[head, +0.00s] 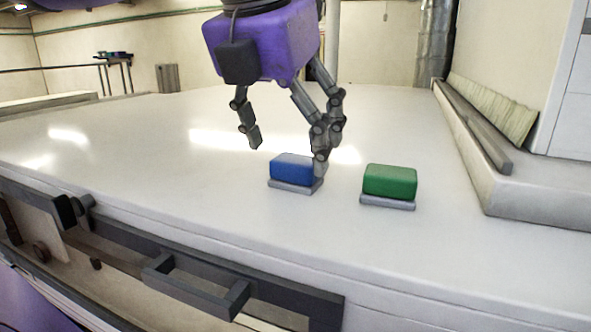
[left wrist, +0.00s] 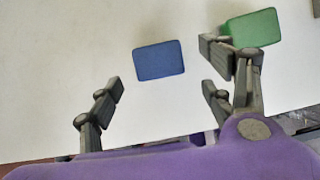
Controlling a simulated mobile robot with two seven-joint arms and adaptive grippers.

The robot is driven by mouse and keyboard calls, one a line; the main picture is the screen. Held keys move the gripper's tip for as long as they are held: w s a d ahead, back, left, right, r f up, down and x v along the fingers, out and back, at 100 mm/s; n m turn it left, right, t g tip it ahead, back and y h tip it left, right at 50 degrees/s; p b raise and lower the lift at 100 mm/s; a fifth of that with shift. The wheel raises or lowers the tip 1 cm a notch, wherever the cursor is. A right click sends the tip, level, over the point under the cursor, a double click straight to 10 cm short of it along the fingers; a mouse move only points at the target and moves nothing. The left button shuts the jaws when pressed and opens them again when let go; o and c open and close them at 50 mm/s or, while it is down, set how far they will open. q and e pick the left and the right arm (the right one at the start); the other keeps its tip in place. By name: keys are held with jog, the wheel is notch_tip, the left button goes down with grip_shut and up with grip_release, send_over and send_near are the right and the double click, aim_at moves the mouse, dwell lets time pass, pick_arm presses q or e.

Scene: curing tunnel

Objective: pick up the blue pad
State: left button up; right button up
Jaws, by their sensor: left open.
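The blue pad (head: 291,168) sits on a thin grey base (head: 296,187) on the white table. In the left wrist view the blue pad (left wrist: 159,61) lies ahead of the fingertips, between the lines of the fingers. My left gripper (head: 287,152) is open and empty, with its fingers pointing down around and above the blue pad. In the head view one finger overlaps the pad's right end; I cannot tell whether it touches. In the left wrist view the open left gripper (left wrist: 166,90) has a clear gap between its fingers. My right gripper is not in view.
A green pad (head: 389,181) on its own grey base (head: 388,202) stands close to the right; it also shows in the left wrist view (left wrist: 256,29). A raised ledge (head: 520,190) bounds the table's right. The white table (head: 120,130) is clear at left.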

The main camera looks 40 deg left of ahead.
aim_at(295, 159)
pick_arm(q)
jog(key=x, duration=0.4)
jog(key=shift+w+a+r, duration=0.1)
jog(key=shift+w+r, duration=0.1)
jog(key=shift+w, duration=0.05)
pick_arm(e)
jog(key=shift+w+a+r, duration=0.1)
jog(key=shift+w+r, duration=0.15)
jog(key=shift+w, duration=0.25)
pick_arm(q)
jog(key=shift+s, duration=0.1)
jog(key=c, duration=1.2)
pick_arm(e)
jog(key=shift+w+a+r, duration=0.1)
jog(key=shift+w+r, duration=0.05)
pick_arm(q)
jog(key=shift+r, duration=0.1)
